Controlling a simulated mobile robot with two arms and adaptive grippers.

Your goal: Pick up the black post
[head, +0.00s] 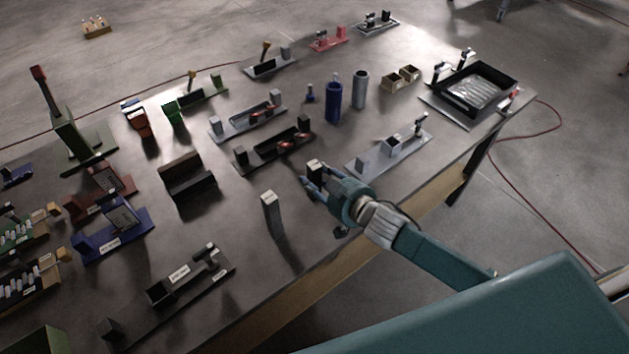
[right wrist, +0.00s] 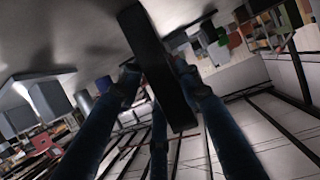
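The black post (right wrist: 157,65) is a dark upright block that crosses the middle of the right wrist view. In the head view its pale-topped upper end (head: 314,166) shows at my right gripper. My right gripper (head: 318,184) comes in from the table's front edge. In the right wrist view its fingers (right wrist: 157,72) lie on both sides of the post and appear to touch it. The fingers hide the post's lower part in the head view, so I cannot tell whether it touches the table. My left gripper is not in view.
A grey post (head: 271,215) stands to the left of my right gripper. A grey fixture (head: 372,158) lies to its right, and a black fixture with red parts (head: 270,152) lies behind it. A blue cylinder (head: 333,103) stands farther back. The table's front edge is close below.

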